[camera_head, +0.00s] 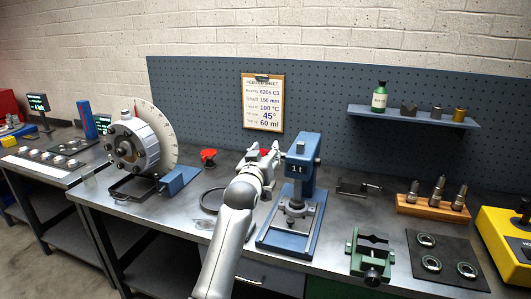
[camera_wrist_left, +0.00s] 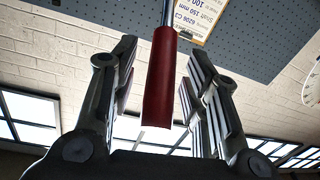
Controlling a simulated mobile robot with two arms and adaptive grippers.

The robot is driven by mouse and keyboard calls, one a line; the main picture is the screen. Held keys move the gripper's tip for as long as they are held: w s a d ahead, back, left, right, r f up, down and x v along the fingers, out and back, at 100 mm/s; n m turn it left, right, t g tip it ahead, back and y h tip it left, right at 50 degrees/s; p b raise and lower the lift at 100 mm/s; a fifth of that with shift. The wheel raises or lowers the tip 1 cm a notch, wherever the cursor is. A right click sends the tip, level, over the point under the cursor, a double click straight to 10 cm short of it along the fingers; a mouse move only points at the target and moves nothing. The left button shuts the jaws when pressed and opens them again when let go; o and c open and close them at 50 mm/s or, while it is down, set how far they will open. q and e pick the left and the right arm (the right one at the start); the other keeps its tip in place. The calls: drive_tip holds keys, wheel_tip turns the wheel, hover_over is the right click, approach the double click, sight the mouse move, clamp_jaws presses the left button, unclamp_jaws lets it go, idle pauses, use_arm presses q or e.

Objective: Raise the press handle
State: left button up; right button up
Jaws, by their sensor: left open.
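The blue arbor press (camera_head: 303,172), marked "1 t", stands upright on the bench. Its red handle grip (camera_wrist_left: 160,85) hangs on a thin metal rod between the two fingers of my left gripper (camera_wrist_left: 158,95) in the left wrist view. The fingers are apart, with gaps on both sides of the grip. In the head view my left gripper (camera_head: 263,154) is at the left of the press head, and only a little red of the handle shows there. My right gripper is in neither view.
A rotor with a dial disc (camera_head: 135,145) stands at left, with a red-topped item (camera_head: 208,156) beside it. A green vise (camera_head: 371,258), a dark mat with rings (camera_head: 447,262) and a wooden tool block (camera_head: 433,205) are at right. A pegboard (camera_head: 215,100) rises behind.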

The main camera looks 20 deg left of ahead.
use_arm(q)
clamp_jaws()
drive_tip(key=shift+r, duration=0.15)
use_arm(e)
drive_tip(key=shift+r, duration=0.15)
